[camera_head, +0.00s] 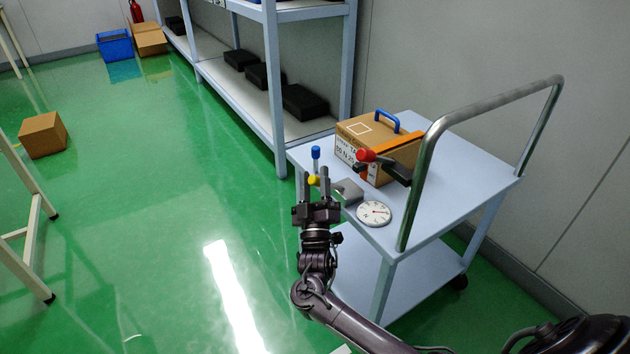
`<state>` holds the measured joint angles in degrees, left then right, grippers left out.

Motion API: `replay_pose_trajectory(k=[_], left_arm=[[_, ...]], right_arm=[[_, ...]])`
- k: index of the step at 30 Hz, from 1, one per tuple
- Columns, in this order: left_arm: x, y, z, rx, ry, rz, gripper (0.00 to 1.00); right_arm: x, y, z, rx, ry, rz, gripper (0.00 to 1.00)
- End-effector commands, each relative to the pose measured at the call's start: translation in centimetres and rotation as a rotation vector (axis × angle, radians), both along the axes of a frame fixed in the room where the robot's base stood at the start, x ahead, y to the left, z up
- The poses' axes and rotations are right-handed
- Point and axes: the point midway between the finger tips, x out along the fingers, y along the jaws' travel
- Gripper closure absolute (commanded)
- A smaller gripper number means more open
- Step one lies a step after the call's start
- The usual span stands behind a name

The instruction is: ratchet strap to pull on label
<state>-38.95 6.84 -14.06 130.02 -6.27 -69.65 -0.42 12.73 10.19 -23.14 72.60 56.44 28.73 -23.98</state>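A cardboard box (357,133) stands on the grey cart, with an orange strap (400,143) across it and a blue handle on top. A printed label (346,151) is on its front side, partly readable. The ratchet (396,171) with a black lever and a red knob (365,155) sits at the box's front right. My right gripper (316,186) is upright at the cart's left edge, left of the box and apart from it. Its fingers look spread. A yellow knob and a blue knob show by the fingertips; what they belong to is unclear. My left gripper is out of view.
A round dial gauge (374,213) and a grey block (347,191) lie on the cart top (440,185). The cart's metal push bar (428,150) rises at the right. A shelf (272,75) with black bins stands behind. The green floor at left is mostly clear.

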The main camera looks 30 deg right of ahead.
Motion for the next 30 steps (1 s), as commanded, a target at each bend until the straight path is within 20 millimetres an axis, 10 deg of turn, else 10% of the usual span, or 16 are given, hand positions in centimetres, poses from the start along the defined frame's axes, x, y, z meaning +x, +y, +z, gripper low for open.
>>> replay_pose_trajectory(k=[30], left_arm=[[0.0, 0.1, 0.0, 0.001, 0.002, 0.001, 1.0]], right_arm=[[-5.8, 2.9, -4.4, 0.001, -0.001, 0.0, 0.57]])
